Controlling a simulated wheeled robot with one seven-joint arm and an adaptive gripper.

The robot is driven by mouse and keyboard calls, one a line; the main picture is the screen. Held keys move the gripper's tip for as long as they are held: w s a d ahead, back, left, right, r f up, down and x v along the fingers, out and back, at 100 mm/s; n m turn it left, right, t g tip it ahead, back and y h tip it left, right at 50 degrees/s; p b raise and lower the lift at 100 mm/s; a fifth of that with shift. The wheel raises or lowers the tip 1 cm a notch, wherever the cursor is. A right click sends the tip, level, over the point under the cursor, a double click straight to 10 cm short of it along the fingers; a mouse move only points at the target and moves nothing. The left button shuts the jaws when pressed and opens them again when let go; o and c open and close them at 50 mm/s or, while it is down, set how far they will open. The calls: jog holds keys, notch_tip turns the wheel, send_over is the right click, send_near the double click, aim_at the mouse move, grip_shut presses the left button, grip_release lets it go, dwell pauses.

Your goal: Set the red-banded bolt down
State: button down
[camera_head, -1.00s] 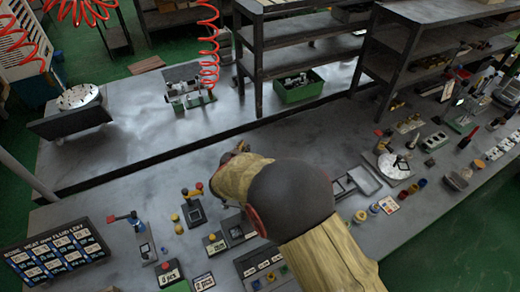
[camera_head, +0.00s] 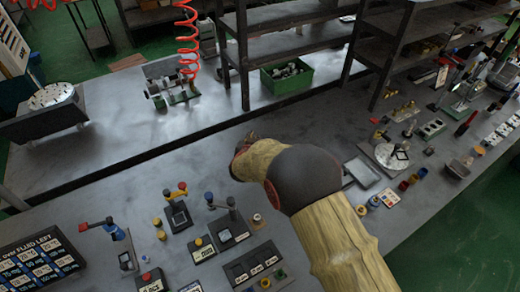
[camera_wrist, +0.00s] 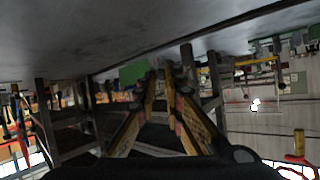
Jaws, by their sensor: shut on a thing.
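My gripper (camera_wrist: 163,78) shows in the wrist view as two yellowish fingers drawn together at their tips. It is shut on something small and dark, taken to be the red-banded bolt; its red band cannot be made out. In the head view my arm reaches over the bench (camera_head: 330,125), and the gripper end (camera_head: 247,142) is mostly hidden behind the wrist. It appears above the bench, with its height hard to judge.
Lever blocks (camera_head: 178,212) and small labelled blocks (camera_head: 253,268) stand at the front. A green bin (camera_head: 286,77) sits by the shelves (camera_head: 300,45). A round plate (camera_head: 392,156) lies right of my arm. Bench left of the gripper is clear.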

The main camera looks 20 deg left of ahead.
jog(key=w+f, duration=0.1)
jog(key=w+d+f, duration=0.1)
jog(key=f, duration=0.1)
jog(key=w+f+b, duration=0.1)
jog(key=shift+d+f, duration=0.2)
jog(key=f+b, duration=0.1)
jog(key=f, duration=0.2)
jog(key=shift+w+d+f+b, duration=0.1)
jog(key=shift+w+f+b, duration=0.1)
jog(key=shift+f+b, duration=0.2)
jog(key=shift+r, duration=0.1)
jog(key=c, duration=1.9)
grip_release()
jog(key=shift+s+r, duration=0.1)
jog(key=shift+s, duration=0.05)
jog(key=p+v, duration=0.3)
jog(key=v, duration=0.8)
jog(key=shift+s+d+r, duration=0.1)
jog(key=shift+s+r, duration=0.1)
jog(key=shift+s, duration=0.1)
